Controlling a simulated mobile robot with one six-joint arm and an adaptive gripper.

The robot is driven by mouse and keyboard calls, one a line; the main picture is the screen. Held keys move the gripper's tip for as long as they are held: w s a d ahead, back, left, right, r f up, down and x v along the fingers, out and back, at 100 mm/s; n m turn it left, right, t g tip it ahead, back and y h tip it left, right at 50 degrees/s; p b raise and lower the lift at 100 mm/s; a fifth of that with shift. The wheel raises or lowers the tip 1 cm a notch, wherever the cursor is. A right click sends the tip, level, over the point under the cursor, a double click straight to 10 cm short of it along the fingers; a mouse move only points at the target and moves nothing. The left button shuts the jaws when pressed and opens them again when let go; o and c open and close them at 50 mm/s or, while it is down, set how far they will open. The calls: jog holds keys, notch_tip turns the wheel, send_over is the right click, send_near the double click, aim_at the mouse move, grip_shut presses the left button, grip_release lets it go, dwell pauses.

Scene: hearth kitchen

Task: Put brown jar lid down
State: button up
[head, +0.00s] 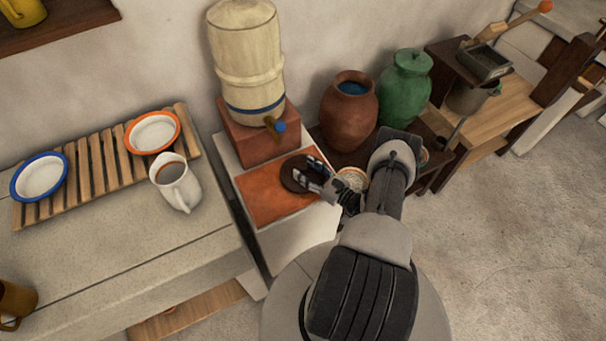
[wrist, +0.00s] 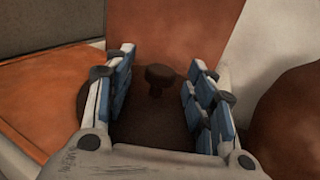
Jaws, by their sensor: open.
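The brown jar lid (head: 292,174) lies flat on the orange-topped stand (head: 262,197), below the water dispenser. In the wrist view the lid (wrist: 155,125) is a dark disc with a round knob (wrist: 160,77) in its middle. My gripper (head: 314,172) is over the lid. In the wrist view my gripper (wrist: 158,85) is open, its blue-padded fingers to either side of the knob with clear gaps. The near part of the lid is hidden behind my gripper. The brown jar (head: 349,112) stands behind to the right, its mouth uncovered with blue inside.
The cream dispenser (head: 247,62) with its blue-tipped tap stands on a red block (head: 257,140) just behind the lid. A green jar (head: 405,88) is beside the brown jar. A white pitcher (head: 178,187) and a slatted rack (head: 95,168) with bowls are on the left counter.

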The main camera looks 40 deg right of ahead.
jog(key=shift+w+a, duration=0.15)
jog(key=shift+w, duration=0.75)
grip_shut()
